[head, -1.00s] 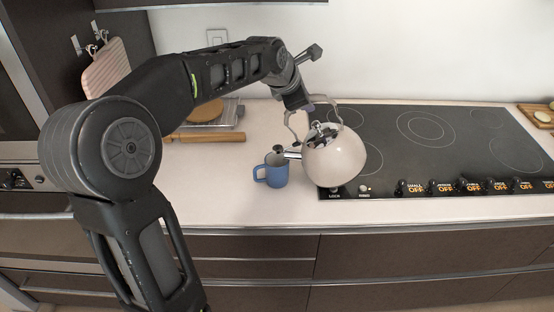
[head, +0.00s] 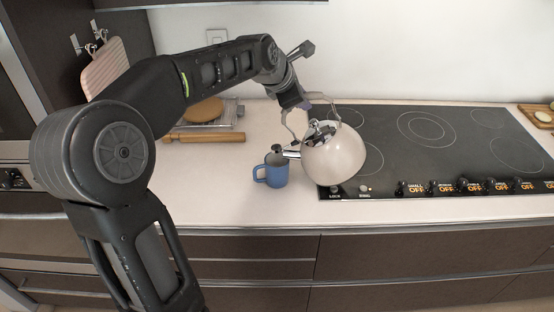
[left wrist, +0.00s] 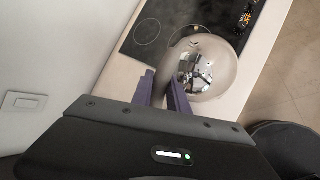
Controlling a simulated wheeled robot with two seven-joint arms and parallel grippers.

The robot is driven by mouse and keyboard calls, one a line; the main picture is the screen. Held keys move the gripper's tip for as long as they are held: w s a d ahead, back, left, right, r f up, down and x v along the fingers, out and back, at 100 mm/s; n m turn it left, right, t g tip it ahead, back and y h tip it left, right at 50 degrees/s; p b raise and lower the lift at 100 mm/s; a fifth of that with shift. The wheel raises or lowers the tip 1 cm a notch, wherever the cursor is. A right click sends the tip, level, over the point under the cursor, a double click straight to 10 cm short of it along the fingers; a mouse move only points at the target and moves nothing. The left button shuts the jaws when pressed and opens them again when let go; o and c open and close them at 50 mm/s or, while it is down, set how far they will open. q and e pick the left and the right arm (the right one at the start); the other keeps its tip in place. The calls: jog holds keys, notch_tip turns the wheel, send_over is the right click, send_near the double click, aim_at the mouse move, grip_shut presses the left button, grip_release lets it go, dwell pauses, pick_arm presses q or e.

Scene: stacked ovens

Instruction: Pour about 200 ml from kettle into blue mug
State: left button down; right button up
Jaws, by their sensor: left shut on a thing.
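A cream kettle (head: 336,160) with a metal lid and spout is held at the left edge of the cooktop. Its spout points left, with the tip close above the rim of the blue mug (head: 275,172). The mug stands upright on the counter; its handle faces left. My left gripper (head: 306,105) is shut on the kettle's handle. In the left wrist view, the purple fingers of my left gripper (left wrist: 168,95) are in front of the kettle (left wrist: 212,72). I cannot see any liquid. My right gripper is not in view.
The black cooktop (head: 430,150) fills the right of the counter. A rolling pin (head: 205,137) and a round board (head: 204,110) lie behind the mug to the left. The counter (head: 225,200) in front of the mug is clear.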

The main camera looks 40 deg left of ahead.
pick_arm(q)
jog(key=shift+s+a+r+b, duration=0.15)
jog(key=shift+a+r+b, duration=0.15)
jog(key=shift+r+b, duration=0.15)
dwell(0.7)
jog(key=shift+s+a+r+t+h, duration=0.1)
jog(key=shift+a+r+t+h, duration=0.05)
jog(key=shift+r+t+h, duration=0.15)
jog(key=shift+s+a+r+b, duration=0.15)
jog(key=shift+s+a+b, duration=0.15)
jog(key=shift+b, duration=0.25)
dwell(0.9)
jog(key=shift+a+r+n+t, duration=0.15)
jog(key=shift+r+n+t, duration=0.05)
jog(key=shift+n+t, duration=0.1)
dwell(1.2)
jog(key=shift+s+a+h+b, duration=0.2)
jog(key=shift+h+b, duration=0.1)
jog(key=shift+b, duration=0.25)
jog(key=shift+a, duration=0.1)
dwell(1.1)
